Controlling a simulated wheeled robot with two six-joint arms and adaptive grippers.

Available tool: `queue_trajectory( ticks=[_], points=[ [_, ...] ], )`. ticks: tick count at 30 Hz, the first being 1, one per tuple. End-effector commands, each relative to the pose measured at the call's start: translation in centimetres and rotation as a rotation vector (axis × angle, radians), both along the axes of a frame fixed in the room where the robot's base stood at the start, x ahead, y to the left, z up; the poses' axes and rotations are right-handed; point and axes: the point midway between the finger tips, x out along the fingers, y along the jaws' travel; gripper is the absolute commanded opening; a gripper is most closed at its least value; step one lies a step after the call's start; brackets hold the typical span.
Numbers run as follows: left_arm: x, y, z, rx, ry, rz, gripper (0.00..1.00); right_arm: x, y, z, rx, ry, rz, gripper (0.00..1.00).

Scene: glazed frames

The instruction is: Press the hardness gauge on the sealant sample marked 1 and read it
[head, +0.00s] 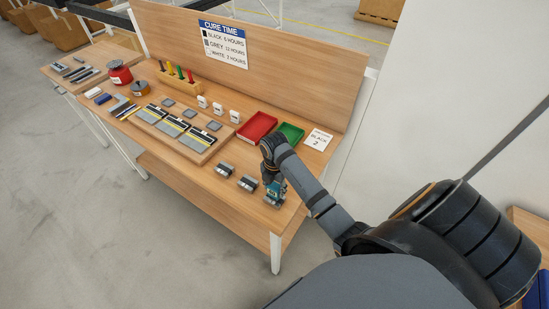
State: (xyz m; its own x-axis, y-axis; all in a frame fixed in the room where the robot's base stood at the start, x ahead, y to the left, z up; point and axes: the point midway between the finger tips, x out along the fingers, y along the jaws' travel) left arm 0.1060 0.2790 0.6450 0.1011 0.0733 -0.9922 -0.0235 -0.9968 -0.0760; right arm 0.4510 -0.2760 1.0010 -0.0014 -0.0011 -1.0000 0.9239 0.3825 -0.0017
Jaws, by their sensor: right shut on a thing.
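My right gripper (272,182) is over the front right part of the bench, pointing down. It is shut on a small teal-and-grey thing (279,188), apparently the hardness gauge, mostly hidden by the fingers. Grey sealant samples stand in a row along the front: one at the left (225,169), one in the middle (248,184), and one partly hidden (273,202) under the right gripper. The numbers on them are too small to read. I cannot tell whether the gauge touches the sample below it. My left gripper is out of view.
A wooden board (205,157) with several glazed pieces lies left of the samples. A cure-time sign (224,43) hangs on the back panel. The front right corner is clear.

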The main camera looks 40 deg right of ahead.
Motion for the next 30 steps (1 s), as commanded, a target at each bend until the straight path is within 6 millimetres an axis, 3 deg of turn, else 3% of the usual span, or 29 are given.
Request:
queue_trajectory(
  ticks=[21, 30],
  points=[
    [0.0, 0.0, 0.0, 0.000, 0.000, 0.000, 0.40, 0.1, 0.0, 6.6, -0.002, -0.004, 0.001, 0.24],
    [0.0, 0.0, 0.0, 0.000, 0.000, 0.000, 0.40, 0.1, 0.0, 7.0, -0.001, -0.003, 0.001, 0.24]
  ],
)
